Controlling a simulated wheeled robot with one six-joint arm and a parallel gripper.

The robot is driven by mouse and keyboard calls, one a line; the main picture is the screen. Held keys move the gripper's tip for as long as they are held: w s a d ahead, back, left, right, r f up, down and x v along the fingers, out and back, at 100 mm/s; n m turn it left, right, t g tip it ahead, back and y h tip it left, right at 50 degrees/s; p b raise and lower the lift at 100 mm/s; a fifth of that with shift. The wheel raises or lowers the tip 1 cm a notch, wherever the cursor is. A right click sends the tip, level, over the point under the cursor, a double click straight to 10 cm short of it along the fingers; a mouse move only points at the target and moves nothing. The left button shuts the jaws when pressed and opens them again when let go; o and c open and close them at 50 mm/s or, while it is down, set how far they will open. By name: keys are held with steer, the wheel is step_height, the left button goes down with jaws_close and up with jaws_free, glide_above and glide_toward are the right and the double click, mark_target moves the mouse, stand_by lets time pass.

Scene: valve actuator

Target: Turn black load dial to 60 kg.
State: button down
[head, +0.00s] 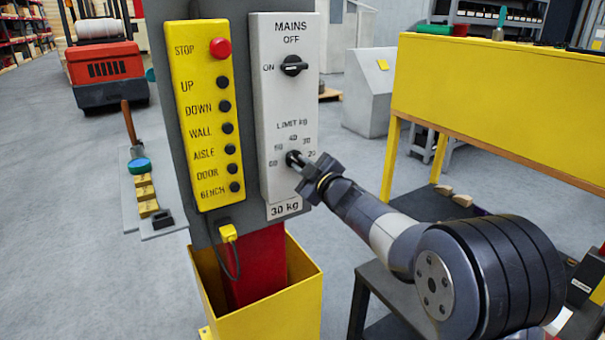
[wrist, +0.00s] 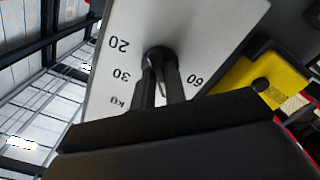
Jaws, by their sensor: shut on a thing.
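The black load dial (head: 291,157) sits low on the grey-white panel (head: 290,100), under the words LIMIT KG, with numbers from 20 to 60 around it. My gripper (head: 300,164) reaches in from the lower right and is shut on the dial. In the wrist view, the two fingers of my gripper (wrist: 162,72) close on the dial (wrist: 158,54), with 20 and 30 at left and 60 at right. The dial's pointer is hidden by the fingers. A plate (head: 285,209) below the dial reads 30 kg.
Above the dial is a black MAINS switch (head: 293,66). To the left, a yellow button box (head: 203,115) carries a red stop button (head: 220,48) and several black buttons. A yellow bin (head: 265,310) stands below. A yellow bench (head: 490,90) is at right.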

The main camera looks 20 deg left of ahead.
steer(key=n+b, duration=0.2)
steer(key=n, duration=0.2)
steer(key=shift+f+n, duration=0.1)
steer(key=shift+n, duration=0.2)
steer(key=shift+n+b, duration=1.3)
steer(key=shift+n, duration=0.9)
steer(key=c, duration=1.4)
jaws_free()
steer(key=shift+c, duration=0.2)
steer(key=v, duration=1)
steer(key=shift+s+d+b, duration=0.25)
steer(key=shift+d+b, duration=0.05)
steer(key=shift+b, duration=0.15)
steer(key=shift+a, duration=0.1)
